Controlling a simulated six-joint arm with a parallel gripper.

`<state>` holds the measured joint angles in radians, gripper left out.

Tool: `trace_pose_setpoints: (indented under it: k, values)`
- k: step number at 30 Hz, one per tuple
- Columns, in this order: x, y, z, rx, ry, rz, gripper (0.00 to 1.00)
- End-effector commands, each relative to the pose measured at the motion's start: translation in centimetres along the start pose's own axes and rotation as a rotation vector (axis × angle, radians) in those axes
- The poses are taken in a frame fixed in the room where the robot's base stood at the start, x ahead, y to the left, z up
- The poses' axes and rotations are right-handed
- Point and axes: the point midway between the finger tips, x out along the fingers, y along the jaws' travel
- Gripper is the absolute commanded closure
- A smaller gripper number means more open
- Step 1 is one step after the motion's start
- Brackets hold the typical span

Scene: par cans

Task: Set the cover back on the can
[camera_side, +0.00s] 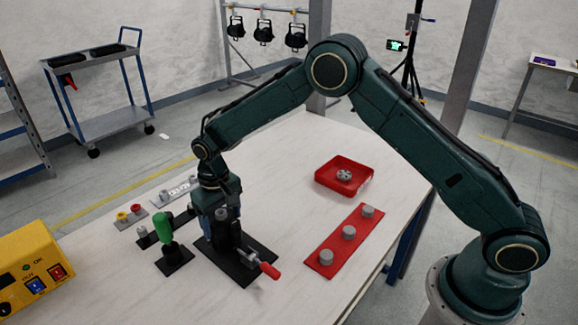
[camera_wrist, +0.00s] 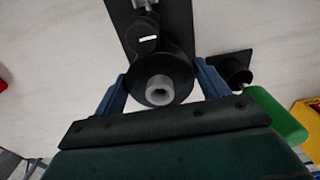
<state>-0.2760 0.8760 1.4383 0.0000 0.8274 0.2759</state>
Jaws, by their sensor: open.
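A black round part with a grey hollow stud (camera_wrist: 157,90) at its centre sits between my fingers in the wrist view. I cannot tell whether it is the cover or the end of the can. My gripper (camera_wrist: 160,72) has its two blue fingers spread on either side of it. In the side view my gripper (camera_side: 223,240) points down over a black base plate (camera_side: 262,252) with a red-handled clamp (camera_side: 268,270). My gripper and wrist hide most of what stands on that plate. A smaller black cylinder (camera_wrist: 147,40) shows beyond the round part.
A green-handled tool (camera_side: 163,225) stands on a small black plate close left of my gripper. A red tray (camera_side: 330,170) holds a round grey part. A red strip (camera_side: 335,245) bears three grey knobs. A yellow box (camera_side: 35,262) stands at the left. Bare tabletop lies behind my gripper.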

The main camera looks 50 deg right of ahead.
Motion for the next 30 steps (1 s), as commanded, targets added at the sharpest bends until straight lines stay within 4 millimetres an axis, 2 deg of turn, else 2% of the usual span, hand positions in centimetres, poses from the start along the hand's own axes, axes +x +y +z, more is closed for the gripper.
trace_pose_setpoints:
  k: [7, 11, 23, 30]
  values:
    - [0.0, 0.0, 0.0, 0.0, 0.0, 0.0, 0.27]
    - [0.0, 0.0, 0.0, 0.0, 0.0, 0.0, 0.01]
    - [-0.2, 0.0, 0.0, 0.0, 0.0, 0.0, 0.01]
    - [-2.0, 0.0, -0.1, 0.0, 0.002, -0.001, 0.01]
